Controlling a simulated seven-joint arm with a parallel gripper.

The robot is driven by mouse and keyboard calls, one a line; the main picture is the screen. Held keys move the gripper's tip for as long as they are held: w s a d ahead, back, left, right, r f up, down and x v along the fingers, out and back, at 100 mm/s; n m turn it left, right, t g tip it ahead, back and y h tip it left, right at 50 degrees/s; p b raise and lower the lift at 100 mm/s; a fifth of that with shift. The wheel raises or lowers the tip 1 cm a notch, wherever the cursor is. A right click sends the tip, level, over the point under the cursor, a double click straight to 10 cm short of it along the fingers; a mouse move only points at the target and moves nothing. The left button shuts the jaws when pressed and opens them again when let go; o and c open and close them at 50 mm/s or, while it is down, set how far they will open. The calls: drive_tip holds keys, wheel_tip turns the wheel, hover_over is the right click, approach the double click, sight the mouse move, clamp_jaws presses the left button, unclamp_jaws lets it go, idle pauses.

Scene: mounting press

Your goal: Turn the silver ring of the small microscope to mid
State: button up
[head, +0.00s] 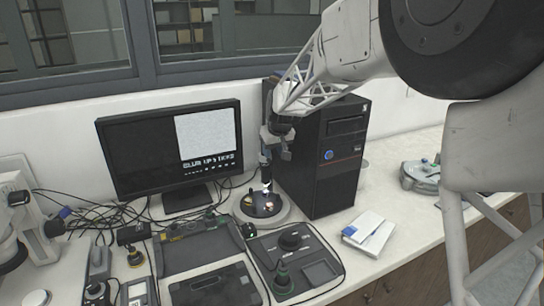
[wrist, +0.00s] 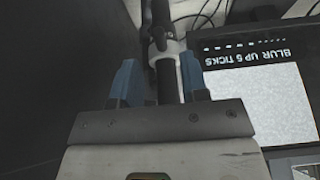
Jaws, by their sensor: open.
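The small microscope (head: 262,204) stands on the bench between the monitor and the black computer tower, with a lit round base and a thin dark upright tube. In the wrist view its dark tube (wrist: 167,85) runs up between my fingers, and a pale silver ring (wrist: 167,52) circles it just beyond the fingertips. My gripper (head: 276,145) is at the upper part of the microscope and partly hides it. In the wrist view the blue fingers of my gripper (wrist: 158,78) are open, one on each side of the tube, with visible gaps. The ring's marks cannot be read.
The monitor (head: 170,150) shows a grainy pale picture and the text "BLUR UP 5 TICKS". The computer tower (head: 325,165) stands close on the right. Control boxes with knobs (head: 297,262) fill the front. Cables lie at the left; papers (head: 368,232) lie at the right.

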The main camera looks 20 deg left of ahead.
drive_tip(key=shift+v, duration=1.75)
drive_tip(key=s+d+r+m+h, duration=0.1)
drive_tip(key=s+d+r+m, duration=0.1)
drive_tip(key=s+d, duration=0.6)
drive_tip(key=s+d+r+m, duration=0.15)
drive_tip(key=s+d, duration=0.25)
drive_tip(key=d, duration=0.8)
drive_tip(key=s+d+r+m+h, duration=0.1)
drive_tip(key=s+d+r, duration=0.1)
drive_tip(key=s+d, duration=0.7)
drive_tip(key=s+d+f+m, duration=0.2)
drive_tip(key=s+d+f, duration=0.1)
drive_tip(key=s+d, duration=0.6)
drive_tip(key=s+d+f+m+h, duration=0.1)
drive_tip(key=s+d+f+m, duration=0.1)
drive_tip(key=s+d, duration=0.7)
drive_tip(key=s+f, duration=0.1)
drive_tip(key=s, duration=0.4)
drive_tip(key=shift+s+f+m+g, duration=0.25)
drive_tip(key=shift+f+m+g, duration=0.05)
drive_tip(key=shift+f+m, duration=0.1)
